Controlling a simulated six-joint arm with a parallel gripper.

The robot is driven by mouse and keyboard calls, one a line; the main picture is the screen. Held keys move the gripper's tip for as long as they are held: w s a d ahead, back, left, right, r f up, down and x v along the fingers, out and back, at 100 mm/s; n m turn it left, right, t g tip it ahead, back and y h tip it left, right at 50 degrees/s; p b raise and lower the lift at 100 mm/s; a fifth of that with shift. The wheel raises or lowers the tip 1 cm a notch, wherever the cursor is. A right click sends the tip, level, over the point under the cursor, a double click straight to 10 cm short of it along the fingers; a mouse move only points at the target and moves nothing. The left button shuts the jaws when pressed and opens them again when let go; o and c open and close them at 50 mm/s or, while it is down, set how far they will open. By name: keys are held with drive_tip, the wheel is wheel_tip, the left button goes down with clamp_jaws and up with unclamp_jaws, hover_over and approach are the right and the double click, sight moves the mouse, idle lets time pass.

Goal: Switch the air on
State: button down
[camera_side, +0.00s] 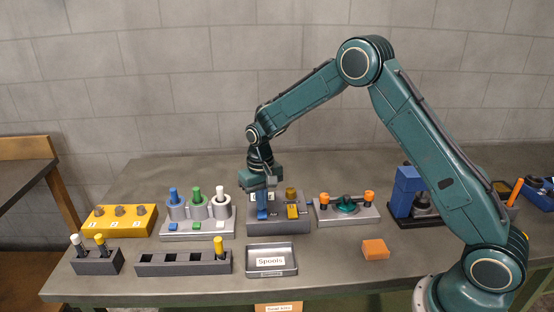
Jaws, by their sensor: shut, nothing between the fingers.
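A grey box (293,228) labelled "Air" stands at the middle of the bench. It carries a blue lever or switch (262,212) at its left and a yellow one (292,211) at its right. My gripper (263,203) is shut and points down right over the blue part, at the "Air" label. It is too small to tell whether the fingertips touch the blue part. The gripper hides the back left of the box.
Left are a stand with blue, green and white spools (197,229) and a yellow numbered block (112,229). In front are dark racks (150,268) and a "Spools" tray (271,273). Right are an orange-knobbed fixture (347,219), a blue press (407,190) and an orange block (375,249).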

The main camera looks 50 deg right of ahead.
drive_tip(key=shift+r, duration=3.5)
drive_tip(key=s+r+n+t, duration=0.1)
drive_tip(key=s+r+t, duration=0.2)
drive_tip(key=s+r, duration=1.25)
drive_tip(key=s+a+n+t, duration=0.1)
drive_tip(key=s+n+t, duration=0.1)
drive_tip(key=s, duration=1.6)
drive_tip(key=shift+r+t, duration=0.3)
drive_tip(key=shift+r, duration=0.1)
